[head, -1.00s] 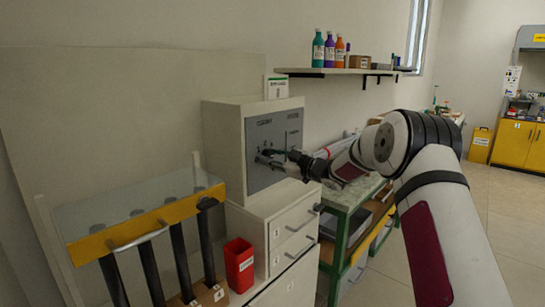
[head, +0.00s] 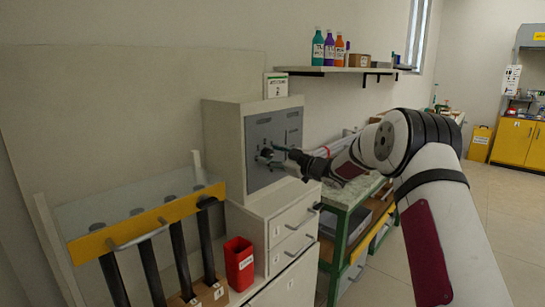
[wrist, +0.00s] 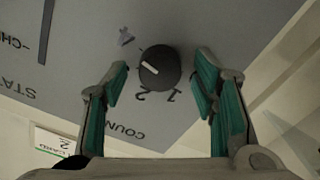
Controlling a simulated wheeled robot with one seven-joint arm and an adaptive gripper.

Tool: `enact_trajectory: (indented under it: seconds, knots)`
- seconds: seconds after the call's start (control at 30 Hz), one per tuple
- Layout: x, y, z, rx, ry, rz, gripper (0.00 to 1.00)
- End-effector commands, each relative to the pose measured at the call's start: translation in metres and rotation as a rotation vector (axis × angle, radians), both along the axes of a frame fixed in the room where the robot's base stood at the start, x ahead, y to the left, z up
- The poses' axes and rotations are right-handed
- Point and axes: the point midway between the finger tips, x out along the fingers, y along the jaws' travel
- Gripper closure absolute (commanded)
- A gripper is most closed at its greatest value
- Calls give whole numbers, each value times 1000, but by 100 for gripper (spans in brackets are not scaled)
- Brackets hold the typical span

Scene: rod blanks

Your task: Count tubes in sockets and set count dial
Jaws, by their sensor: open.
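The count dial (wrist: 160,67) is a black round knob with a white pointer line, on a grey panel (head: 262,132). The digits 1, 2 and 4 show around it in the wrist view; the pointer is on the knob's left side, angled to the upper left. My gripper (wrist: 162,78) is open, its green-padded fingers on either side of the dial with gaps visible. In the head view my gripper (head: 270,157) is in front of the panel and hides the dial. Several dark tubes (head: 181,262) stand in a rack with a yellow bar (head: 150,224) at the left; their lower ends are partly cut off.
The panel is on a pale cabinet above white drawers (head: 290,232). A red bin (head: 239,263) stands between rack and drawers. A green-framed bench (head: 340,235) is to the right. A shelf (head: 345,71) with bottles hangs above. A card (head: 276,86) stands on the cabinet.

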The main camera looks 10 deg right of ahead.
Motion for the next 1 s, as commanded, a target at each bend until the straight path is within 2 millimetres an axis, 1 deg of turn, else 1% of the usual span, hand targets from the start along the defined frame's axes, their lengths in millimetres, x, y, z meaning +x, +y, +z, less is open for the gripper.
enact_trajectory:
  seconds: [0.17,0.5,0.6,0.8,1.0]
  knots:
    - [-13,-11,1,-1,0,-1,47]
    - [-68,-51,0,0,2,-4,47]
    - [-81,-60,0,-1,1,-3,47]
    - [-94,-70,0,-1,1,-2,47]
    - [-97,-71,-1,0,0,-1,47]
